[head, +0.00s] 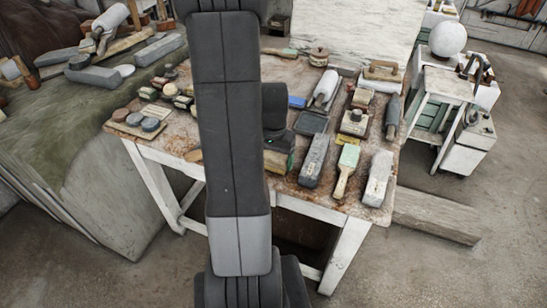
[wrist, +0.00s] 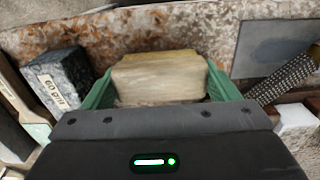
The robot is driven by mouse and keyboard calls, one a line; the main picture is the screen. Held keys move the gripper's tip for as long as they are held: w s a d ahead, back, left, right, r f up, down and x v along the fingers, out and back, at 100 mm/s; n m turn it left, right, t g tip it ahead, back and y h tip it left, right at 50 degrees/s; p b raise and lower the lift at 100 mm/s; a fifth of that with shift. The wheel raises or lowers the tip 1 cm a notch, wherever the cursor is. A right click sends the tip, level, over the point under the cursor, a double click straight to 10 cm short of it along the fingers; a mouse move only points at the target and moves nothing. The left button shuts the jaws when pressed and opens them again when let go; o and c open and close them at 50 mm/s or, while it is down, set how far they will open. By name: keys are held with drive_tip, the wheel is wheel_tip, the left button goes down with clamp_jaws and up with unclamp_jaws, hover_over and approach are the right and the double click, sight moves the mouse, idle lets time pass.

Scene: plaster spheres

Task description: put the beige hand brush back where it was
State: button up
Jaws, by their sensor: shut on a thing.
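The beige hand brush (wrist: 160,80) shows in the wrist view as a pale, worn block with a yellowish far edge. My gripper (wrist: 160,88) has its green fingers on both sides of it and is shut on it. Whether the brush touches the table or hangs just above it, I cannot tell. In the head view my own arm hides most of the gripper and the brush, over the middle of the worktable (head: 165,147).
A dark grit block (wrist: 62,82) lies left of the brush in the wrist view. A grey plate (wrist: 278,45) and a rasp (wrist: 285,82) lie to the right. Several tools crowd the table's right half, including a green-headed brush (head: 347,168) and a grey block (head: 314,160).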

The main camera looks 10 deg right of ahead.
sight(273, 156)
drive_tip(key=o, duration=0.8)
drive_tip(key=shift+f, duration=0.1)
wheel_tip(273, 156, up, 12)
drive_tip(key=shift+r, duration=0.2)
